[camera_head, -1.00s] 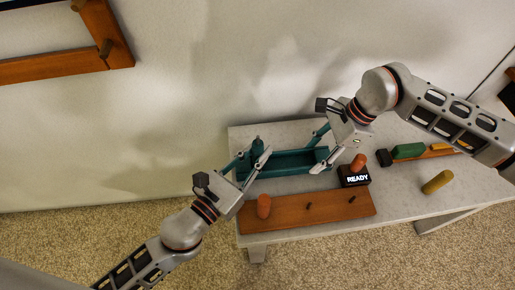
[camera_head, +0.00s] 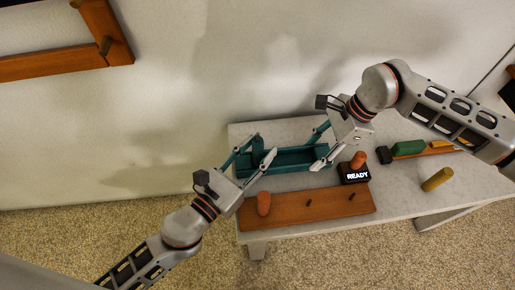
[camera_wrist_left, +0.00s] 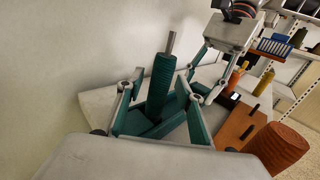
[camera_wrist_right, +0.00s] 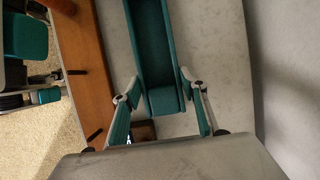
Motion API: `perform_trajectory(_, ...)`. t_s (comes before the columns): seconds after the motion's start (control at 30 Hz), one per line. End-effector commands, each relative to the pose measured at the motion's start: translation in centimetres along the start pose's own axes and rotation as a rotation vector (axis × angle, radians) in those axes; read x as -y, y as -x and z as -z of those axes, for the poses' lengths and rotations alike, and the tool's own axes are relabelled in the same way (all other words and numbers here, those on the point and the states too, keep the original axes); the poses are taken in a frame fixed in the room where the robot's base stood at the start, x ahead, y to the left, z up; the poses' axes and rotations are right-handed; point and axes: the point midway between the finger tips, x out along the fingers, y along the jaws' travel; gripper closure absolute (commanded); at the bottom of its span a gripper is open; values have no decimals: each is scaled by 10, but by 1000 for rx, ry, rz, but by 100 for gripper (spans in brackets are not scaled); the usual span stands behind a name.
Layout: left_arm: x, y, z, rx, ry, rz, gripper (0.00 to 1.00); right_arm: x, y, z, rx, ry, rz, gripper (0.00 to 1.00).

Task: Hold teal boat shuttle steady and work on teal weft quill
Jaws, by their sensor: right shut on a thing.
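The teal boat shuttle (camera_head: 292,159) lies on the grey table; its trough shows in the right wrist view (camera_wrist_right: 152,45). The teal weft quill (camera_wrist_left: 162,88) stands upright on a metal spindle at the shuttle's left end. My left gripper (camera_head: 250,153) is open, with its fingers apart on either side of the quill in the left wrist view; the quill's lower end is partly hidden. My right gripper (camera_head: 320,148) is shut on the shuttle's right end, one finger along each side, as the right wrist view (camera_wrist_right: 163,95) shows.
A brown board (camera_head: 310,208) with an orange cylinder (camera_head: 264,204) and two dark pegs lies in front. The wall is close behind.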

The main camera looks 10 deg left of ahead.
Motion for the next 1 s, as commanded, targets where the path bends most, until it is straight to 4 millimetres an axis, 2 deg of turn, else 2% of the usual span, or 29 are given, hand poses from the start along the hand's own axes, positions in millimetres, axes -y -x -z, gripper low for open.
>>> perform_trajectory(0.57, 0, 5, 0, 1, 1, 0, 63, 0, 0, 0, 0, 0, 1, 90)
perform_trajectory(1.0, 0, 58, -1, 0, 9, -5, 63, 0, 0, 0, 0, 0, 1, 90)
